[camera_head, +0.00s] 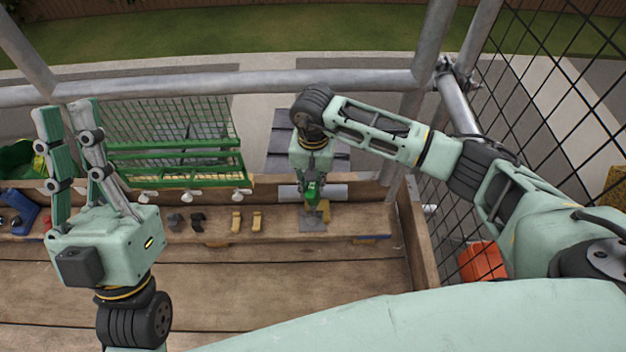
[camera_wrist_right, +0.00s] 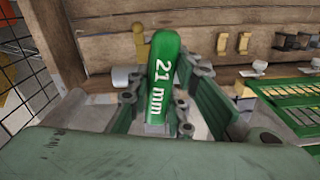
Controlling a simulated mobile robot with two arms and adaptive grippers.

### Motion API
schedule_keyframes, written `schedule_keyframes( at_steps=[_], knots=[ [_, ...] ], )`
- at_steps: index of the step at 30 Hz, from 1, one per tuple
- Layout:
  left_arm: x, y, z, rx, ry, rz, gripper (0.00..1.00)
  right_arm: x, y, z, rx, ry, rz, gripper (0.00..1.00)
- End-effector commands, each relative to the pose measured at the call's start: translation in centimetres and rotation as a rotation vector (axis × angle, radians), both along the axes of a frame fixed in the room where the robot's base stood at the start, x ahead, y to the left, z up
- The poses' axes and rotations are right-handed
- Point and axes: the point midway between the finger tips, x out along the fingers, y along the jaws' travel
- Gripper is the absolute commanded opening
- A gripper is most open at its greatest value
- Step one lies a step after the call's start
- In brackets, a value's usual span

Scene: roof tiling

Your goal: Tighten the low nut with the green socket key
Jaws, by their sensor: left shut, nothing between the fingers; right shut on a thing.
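The green socket key (camera_head: 313,192), marked "21 mm" in the right wrist view (camera_wrist_right: 163,75), is held in my right gripper (camera_head: 312,178). That gripper's fingers (camera_wrist_right: 165,105) are shut on either side of it. It is above the wooden ledge at the tube's near side. A small grey plate (camera_head: 313,226) lies on the ledge just below. I cannot make out the low nut or whether the key touches it; the key and fingers hide that spot. My left gripper (camera_head: 64,107) is shut and empty, pointing up at the left, away from the key.
A grey tube (camera_head: 335,192) and a yellow piece (camera_head: 324,209) are close to the key. Yellow and dark brackets (camera_head: 247,221) stand along the ledge. A green rack (camera_head: 180,165) is behind them. Scaffold poles and black mesh (camera_head: 560,90) bound the right.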

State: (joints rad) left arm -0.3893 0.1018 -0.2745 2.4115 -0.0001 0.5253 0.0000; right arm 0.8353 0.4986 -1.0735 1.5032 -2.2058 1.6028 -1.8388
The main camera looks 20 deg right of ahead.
Motion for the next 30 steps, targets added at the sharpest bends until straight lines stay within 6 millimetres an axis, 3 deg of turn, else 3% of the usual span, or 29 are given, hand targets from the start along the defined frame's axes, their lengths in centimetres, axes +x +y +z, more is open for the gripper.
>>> schedule_keyframes(
  at_steps=[30],
  knots=[
    [4.0,-0.5,-2.9,0.076,0.24,0.016,0.0,0.1,0.0,1.8,0.0,-0.001,0.0,0.0]
  ],
)
